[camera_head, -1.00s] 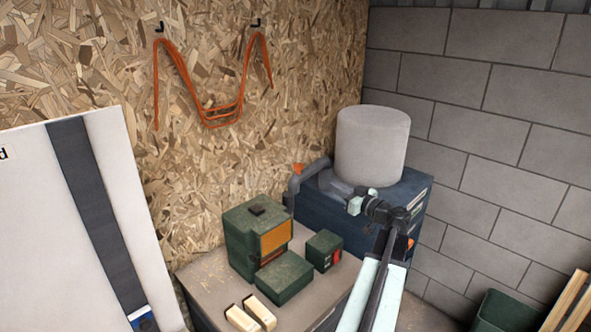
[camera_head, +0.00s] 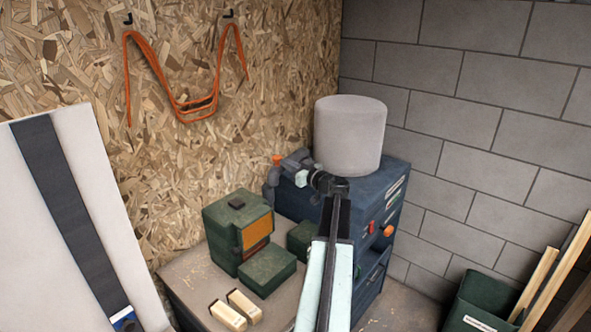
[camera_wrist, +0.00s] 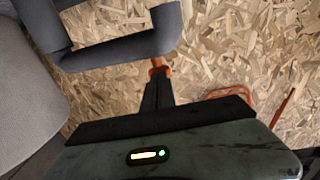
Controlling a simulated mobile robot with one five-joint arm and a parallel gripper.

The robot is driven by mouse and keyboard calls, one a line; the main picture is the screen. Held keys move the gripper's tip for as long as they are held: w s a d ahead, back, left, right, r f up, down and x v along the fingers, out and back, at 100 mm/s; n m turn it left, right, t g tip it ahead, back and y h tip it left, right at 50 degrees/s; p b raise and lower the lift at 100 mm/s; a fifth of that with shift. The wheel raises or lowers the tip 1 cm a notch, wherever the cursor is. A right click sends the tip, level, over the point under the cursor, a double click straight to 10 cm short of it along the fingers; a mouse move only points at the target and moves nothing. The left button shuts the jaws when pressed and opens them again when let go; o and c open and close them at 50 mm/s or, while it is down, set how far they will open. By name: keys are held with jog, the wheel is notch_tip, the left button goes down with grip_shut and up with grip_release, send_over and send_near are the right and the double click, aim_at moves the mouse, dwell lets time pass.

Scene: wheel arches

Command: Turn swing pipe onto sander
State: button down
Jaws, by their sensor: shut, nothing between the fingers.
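The swing pipe (camera_head: 272,181) is a grey bent tube with an orange piece. It stands at the left side of a blue machine, and my wrist partly covers it. In the wrist view, the grey pipe (camera_wrist: 125,47) crosses the top, with the orange piece beyond my fingertips. My gripper (camera_wrist: 158,88) is shut and empty, close to the pipe; I cannot tell whether it touches. The sander (camera_head: 225,228) is a green machine with an orange-brown front panel on the bench, left of and nearer than the pipe's hanging end.
The blue machine (camera_head: 392,190) carries a pale grey drum (camera_head: 350,135). The bench (camera_head: 185,278) holds a green block and two wooden pieces. A white panel leans at left. Orange straps hang on the chipboard wall. A green bin (camera_head: 475,300) with boards stands at right.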

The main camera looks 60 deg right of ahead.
aim_at(277, 161)
jog(key=shift+w, duration=0.3)
jog(key=w, duration=0.3)
jog(key=shift+w+a, duration=0.15)
jog(key=shift+a, duration=0.05)
jog(key=shift+r, duration=0.1)
jog(key=shift+s+a, duration=0.2)
jog(key=shift+s, duration=0.1)
jog(key=a+v, duration=0.1)
jog(key=v, duration=1.2)
jog(key=shift+s+a, duration=0.15)
jog(key=shift+a, duration=0.15)
